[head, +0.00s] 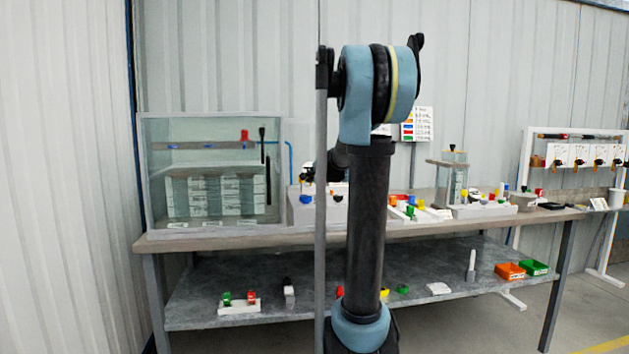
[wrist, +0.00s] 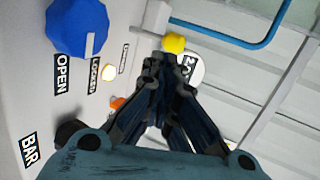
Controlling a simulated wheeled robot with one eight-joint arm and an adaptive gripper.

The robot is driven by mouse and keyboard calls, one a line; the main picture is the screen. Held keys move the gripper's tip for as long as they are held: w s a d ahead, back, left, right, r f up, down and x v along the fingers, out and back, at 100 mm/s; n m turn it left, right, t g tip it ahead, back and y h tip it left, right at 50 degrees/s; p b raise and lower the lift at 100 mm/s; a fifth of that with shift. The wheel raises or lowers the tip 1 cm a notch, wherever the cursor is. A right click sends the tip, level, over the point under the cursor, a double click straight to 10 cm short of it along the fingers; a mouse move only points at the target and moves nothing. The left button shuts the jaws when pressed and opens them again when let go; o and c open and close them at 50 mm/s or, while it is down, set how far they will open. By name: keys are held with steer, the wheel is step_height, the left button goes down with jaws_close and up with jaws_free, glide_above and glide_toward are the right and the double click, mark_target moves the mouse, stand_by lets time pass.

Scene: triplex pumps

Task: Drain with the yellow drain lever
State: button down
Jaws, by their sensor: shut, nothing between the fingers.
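In the head view my arm hides most of the area around the gripper. A small yellow piece (head: 464,193) shows on a white unit at the right of the bench; I cannot tell which lever it is.
A blue knob (wrist: 77,28) on the grey panel sits left of the gripper, near OPEN and LOCKED labels. A blue pipe (wrist: 225,45) curves at upper right. A glass tank (head: 160,180) stands at the left of the bench (head: 240,242). A lower shelf (head: 200,290) holds small parts.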

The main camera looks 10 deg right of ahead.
steer(key=shift+w+r+x, duration=0.1)
steer(key=shift+r+x, duration=0.1)
steer(key=shift+x, duration=0.8)
steer(key=shift+w+r+x, duration=0.1)
steer(key=shift+r+x, duration=0.05)
steer(key=shift+x, duration=0.8)
steer(key=shift+r+x, duration=0.2)
steer(key=shift+x, duration=0.8)
